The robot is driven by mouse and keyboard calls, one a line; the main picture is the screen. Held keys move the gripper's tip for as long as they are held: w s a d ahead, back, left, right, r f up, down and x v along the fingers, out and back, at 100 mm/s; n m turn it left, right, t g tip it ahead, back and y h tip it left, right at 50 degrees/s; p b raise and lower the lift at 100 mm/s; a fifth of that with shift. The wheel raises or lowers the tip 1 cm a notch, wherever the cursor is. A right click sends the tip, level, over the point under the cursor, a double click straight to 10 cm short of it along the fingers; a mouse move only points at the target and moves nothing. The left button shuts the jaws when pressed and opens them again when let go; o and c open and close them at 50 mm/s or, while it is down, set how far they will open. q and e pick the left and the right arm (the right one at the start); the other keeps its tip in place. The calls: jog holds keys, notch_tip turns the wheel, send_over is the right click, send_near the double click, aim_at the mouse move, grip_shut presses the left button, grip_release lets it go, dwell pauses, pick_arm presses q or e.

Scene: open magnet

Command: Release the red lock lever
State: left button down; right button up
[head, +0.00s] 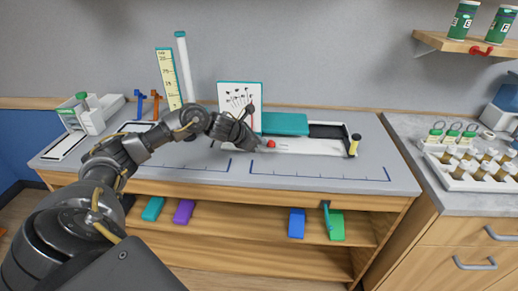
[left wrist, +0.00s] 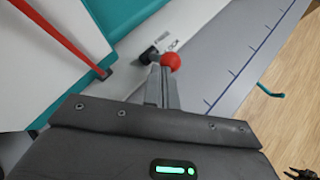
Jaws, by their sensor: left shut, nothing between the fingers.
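The red lock lever shows as a red ball knob (head: 271,144) at the front of a long white base (head: 310,147) on the grey worktop. In the left wrist view the red knob (left wrist: 170,61) sits near a small dark mount (left wrist: 148,55), beside black printing that is hard to read. My left gripper (head: 256,145) is shut and empty, just left of the knob in the head view. In the left wrist view its fingertips (left wrist: 161,72) are right at the knob; I cannot tell whether they touch it. My right gripper is not in the head view.
A teal block (head: 285,124) lies on the base's back part. A white card with a drawing (head: 240,95) stands behind my gripper. A yellow-topped post (head: 354,145) stands at the base's right end. The worktop's front strip (head: 330,178) is clear.

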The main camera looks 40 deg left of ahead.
pick_arm(q)
jog(key=shift+r, duration=0.15)
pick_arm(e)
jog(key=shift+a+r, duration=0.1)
pick_arm(q)
jog(key=shift+r+p, duration=0.5)
jog(key=shift+r, duration=0.2)
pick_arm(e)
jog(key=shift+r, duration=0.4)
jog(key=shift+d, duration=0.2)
